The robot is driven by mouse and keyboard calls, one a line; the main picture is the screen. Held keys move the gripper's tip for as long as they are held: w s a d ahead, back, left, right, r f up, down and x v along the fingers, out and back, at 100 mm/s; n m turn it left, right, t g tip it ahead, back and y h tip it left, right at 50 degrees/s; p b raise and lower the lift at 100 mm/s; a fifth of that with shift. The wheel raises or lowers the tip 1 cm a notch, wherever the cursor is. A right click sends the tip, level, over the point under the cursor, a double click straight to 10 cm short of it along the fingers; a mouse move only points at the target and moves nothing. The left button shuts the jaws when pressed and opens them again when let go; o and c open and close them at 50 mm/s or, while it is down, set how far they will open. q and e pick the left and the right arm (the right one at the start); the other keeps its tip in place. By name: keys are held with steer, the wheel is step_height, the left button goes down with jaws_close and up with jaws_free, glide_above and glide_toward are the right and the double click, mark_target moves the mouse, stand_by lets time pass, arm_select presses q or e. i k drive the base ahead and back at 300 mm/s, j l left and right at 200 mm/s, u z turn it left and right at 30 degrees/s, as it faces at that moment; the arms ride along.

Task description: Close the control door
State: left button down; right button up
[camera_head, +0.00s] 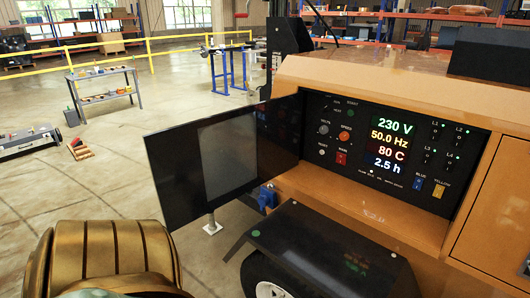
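The control door (222,158) is a black panel with a grey window. It stands open, swung out to the left of the control panel (384,149), hinged at the panel's left edge. The control panel is black, with lit readouts, knobs, a red switch and small green lights, and is fully uncovered. It is set in the orange light tower body (340,198). Neither of my grippers shows in the head view.
A black fender (318,255) juts out over a wheel (268,280) below the panel. A blue part (267,197) sits below the door's hinge side. A grey work table (104,90) and a yellow rail (110,43) stand farther back. Open floor lies left of the door.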

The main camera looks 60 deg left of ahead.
mark_target(198, 167)
steer(key=k+j, duration=0.1)
steer(key=j, duration=0.45)
steer(key=k+j, duration=0.1)
steer(key=j, duration=0.45)
steer(key=k+j, duration=0.1)
steer(key=j, duration=1.05)
steer(key=k+j, duration=0.15)
steer(key=j, duration=0.4)
steer(key=k+j, duration=0.1)
steer(key=j, duration=0.45)
steer(key=k+j, duration=0.1)
steer(key=j, duration=0.45)
